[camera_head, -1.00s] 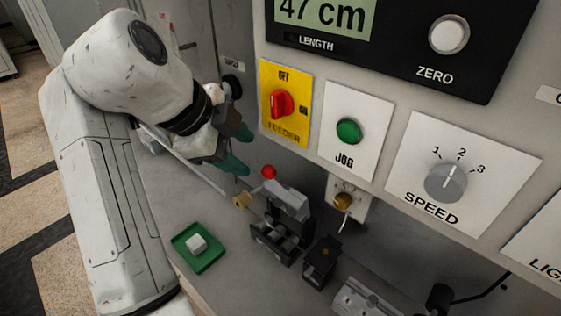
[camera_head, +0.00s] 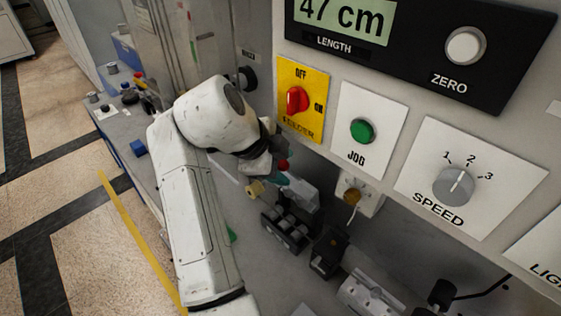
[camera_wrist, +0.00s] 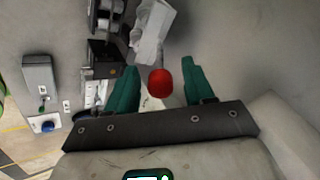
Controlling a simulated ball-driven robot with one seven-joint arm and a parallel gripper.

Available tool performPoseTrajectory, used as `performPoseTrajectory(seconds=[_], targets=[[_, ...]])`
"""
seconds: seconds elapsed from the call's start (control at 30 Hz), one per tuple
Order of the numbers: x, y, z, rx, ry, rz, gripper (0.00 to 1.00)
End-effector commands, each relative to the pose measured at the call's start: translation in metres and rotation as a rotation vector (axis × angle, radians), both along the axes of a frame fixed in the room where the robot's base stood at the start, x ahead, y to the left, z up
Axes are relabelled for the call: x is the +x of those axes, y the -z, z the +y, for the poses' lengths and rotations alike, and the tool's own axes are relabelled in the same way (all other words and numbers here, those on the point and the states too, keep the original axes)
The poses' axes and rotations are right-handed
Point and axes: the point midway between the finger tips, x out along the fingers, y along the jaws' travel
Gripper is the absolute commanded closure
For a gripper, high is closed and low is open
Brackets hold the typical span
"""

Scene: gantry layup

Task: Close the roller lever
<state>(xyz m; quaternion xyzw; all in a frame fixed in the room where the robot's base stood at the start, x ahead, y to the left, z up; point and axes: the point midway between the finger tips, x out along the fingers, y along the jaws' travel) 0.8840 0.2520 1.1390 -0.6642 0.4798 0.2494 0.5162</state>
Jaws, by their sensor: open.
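The roller lever has a red ball knob (camera_head: 283,166) on a grey arm (camera_head: 298,190) above a dark roller block (camera_head: 285,227). In the wrist view the red knob (camera_wrist: 160,83) lies between the two green fingers of my gripper (camera_wrist: 161,86), with a gap on both sides. The grey lever arm (camera_wrist: 152,35) runs away from the knob toward the top. In the head view my gripper (camera_head: 279,178) is right at the knob and partly hides it. My gripper is open and holds nothing.
A panel with a red feeder switch (camera_head: 298,100), a green jog button (camera_head: 362,131) and a speed dial (camera_head: 454,186) stands close behind and right. A brass-coloured cylinder (camera_head: 255,188) is left of the knob. A dark box (camera_head: 327,254) stands right of the rollers.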

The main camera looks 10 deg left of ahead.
Motion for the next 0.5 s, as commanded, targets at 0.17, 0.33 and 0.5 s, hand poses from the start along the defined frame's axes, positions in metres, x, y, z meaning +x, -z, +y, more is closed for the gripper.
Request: performPoseTrajectory(seconds=[0.17,0.33,0.5], targets=[[-0.0001,0.0,0.0,0.0,0.0,0.0,0.59],[-0.0002,-0.0001,0.0001,0.0,0.0,0.0,0.75],[-0.0002,-0.0002,0.0001,0.0,0.0,0.001,0.91]])
